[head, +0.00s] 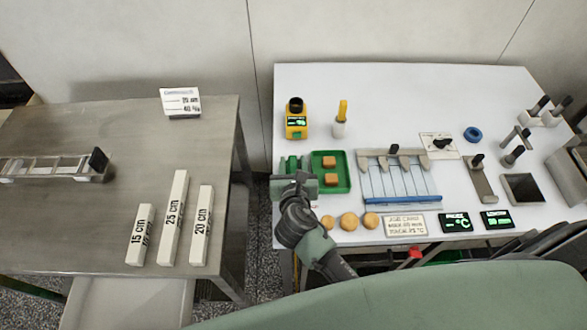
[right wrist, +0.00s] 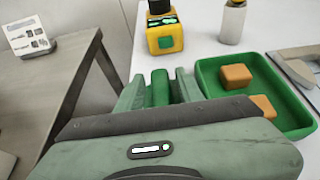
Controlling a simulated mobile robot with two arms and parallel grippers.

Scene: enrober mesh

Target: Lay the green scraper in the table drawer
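The green scraper (right wrist: 160,88) shows as a bright green bar at the left front of the white table, left of the green tray. My right gripper (head: 292,183) is above it in the head view, hiding part of it. In the right wrist view my right gripper (right wrist: 160,92) has its two fingers apart, one on each side of the scraper, with narrow gaps visible. My left gripper is not in view. A pale flat panel (head: 130,303) juts out below the front of the steel table; it may be the drawer, but I cannot see inside it.
The green tray (head: 343,184) with orange blocks stands close right of my right gripper. Round tan pieces (head: 348,221) lie in front of it. A yellow device (head: 296,124) stands behind. Several white length blocks (head: 174,218) lie on the steel table (head: 90,225). A gap separates the tables.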

